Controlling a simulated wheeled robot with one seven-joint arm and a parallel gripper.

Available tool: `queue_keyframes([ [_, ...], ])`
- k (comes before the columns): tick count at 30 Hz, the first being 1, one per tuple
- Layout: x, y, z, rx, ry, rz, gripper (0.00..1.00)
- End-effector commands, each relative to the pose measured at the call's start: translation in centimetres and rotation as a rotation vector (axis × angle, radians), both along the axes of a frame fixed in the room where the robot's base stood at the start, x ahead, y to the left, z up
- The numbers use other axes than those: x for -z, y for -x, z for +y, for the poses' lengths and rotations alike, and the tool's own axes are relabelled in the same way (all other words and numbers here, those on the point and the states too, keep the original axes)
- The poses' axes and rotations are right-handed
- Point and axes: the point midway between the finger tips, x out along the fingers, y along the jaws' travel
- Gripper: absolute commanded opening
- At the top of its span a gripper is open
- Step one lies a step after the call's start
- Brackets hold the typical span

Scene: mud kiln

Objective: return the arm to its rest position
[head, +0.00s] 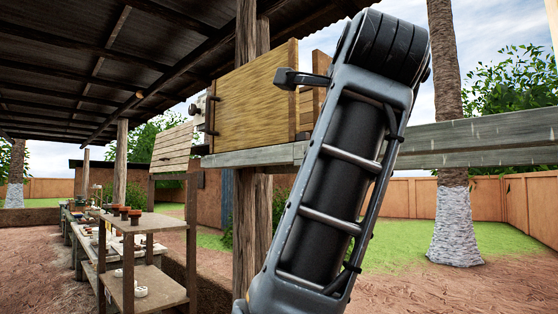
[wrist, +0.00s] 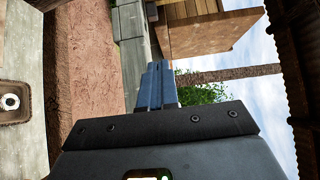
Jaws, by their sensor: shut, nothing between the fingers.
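My arm (head: 335,185) rises tilted across the right half of the head view, from the bottom edge almost to the top. It hides part of the wooden beam and the yard behind it. A small dark part juts left from behind the arm near the wooden box; I cannot tell whether it belongs to my gripper. In the wrist view my gripper (wrist: 158,68) points away from the camera, its two bluish fingers closed together. Nothing shows between them.
A wooden box (head: 252,92) stands on a grey beam (head: 460,146) close behind my arm, by a post (head: 252,215). A shelf (head: 160,222) with small pots stands at left. A palm trunk (head: 455,215) is at right. Open dirt and grass lie beyond.

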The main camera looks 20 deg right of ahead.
Motion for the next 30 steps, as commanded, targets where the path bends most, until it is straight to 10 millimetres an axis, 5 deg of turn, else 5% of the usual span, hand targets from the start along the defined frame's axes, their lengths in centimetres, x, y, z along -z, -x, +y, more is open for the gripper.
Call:
queue_keyframes([
  [7, 0.5, -0.2, 0.1, 0.002, 0.016, 0.008, 0.0],
  [11, 3.0, -1.1, 0.3, 0.01, 0.102, 0.039, 0.0],
  [21, 15.0, -3.1, 1.5, 0.001, 0.513, 0.168, 0.0],
  [30, 26.5, -1.6, 2.5, -0.065, 0.835, 0.274, 0.0],
])
